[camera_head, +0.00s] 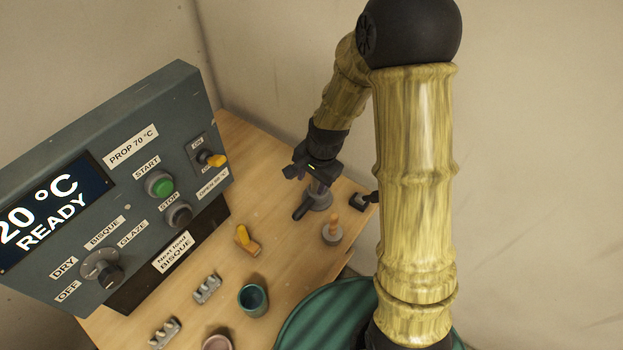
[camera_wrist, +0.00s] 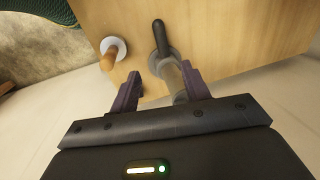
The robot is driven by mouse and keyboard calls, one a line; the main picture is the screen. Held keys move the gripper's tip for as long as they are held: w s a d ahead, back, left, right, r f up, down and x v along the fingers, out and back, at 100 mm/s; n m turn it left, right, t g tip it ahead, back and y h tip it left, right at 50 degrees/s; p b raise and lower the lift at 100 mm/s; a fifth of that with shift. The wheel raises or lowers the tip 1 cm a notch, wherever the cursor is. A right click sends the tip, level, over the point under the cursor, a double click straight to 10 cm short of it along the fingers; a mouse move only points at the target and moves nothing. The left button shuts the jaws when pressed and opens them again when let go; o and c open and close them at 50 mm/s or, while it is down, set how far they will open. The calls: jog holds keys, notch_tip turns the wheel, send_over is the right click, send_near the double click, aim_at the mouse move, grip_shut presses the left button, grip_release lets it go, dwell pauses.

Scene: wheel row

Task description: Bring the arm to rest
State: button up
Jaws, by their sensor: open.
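My gripper (camera_head: 308,188) hangs over the back end of the wooden table, beyond the panel, with my arm bent above it. In the wrist view my gripper (camera_wrist: 163,84) has its two dark fingers spread apart, with nothing held between them. A grey stand with a black handle (camera_wrist: 159,36) lies past the fingertips in the wrist view. The same grey stand (camera_head: 319,199) shows just below my gripper in the head view, partly hidden by it. I cannot tell whether the fingers touch it.
A grey control panel (camera_head: 120,190) with a lit display reading READY stands at left. On the table (camera_head: 285,262) are an orange-topped peg (camera_head: 332,230), a yellow piece (camera_head: 246,240), a teal cup (camera_head: 253,299), a pink cup (camera_head: 217,342) and small grey racks (camera_head: 207,289).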

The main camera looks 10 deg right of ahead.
dwell(0.3)
jog(key=s+d+r+n, duration=0.3)
jog(key=s+r+n, duration=0.1)
jog(key=s+r, duration=0.1)
jog(key=s+d+r+n+t+h, duration=0.1)
jog(key=s+d+r+n, duration=0.3)
jog(key=s, duration=0.3)
jog(key=shift+s+d+r+n+h, duration=0.15)
jog(key=shift+d+r+n+h, duration=0.15)
jog(key=shift+r+n, duration=0.2)
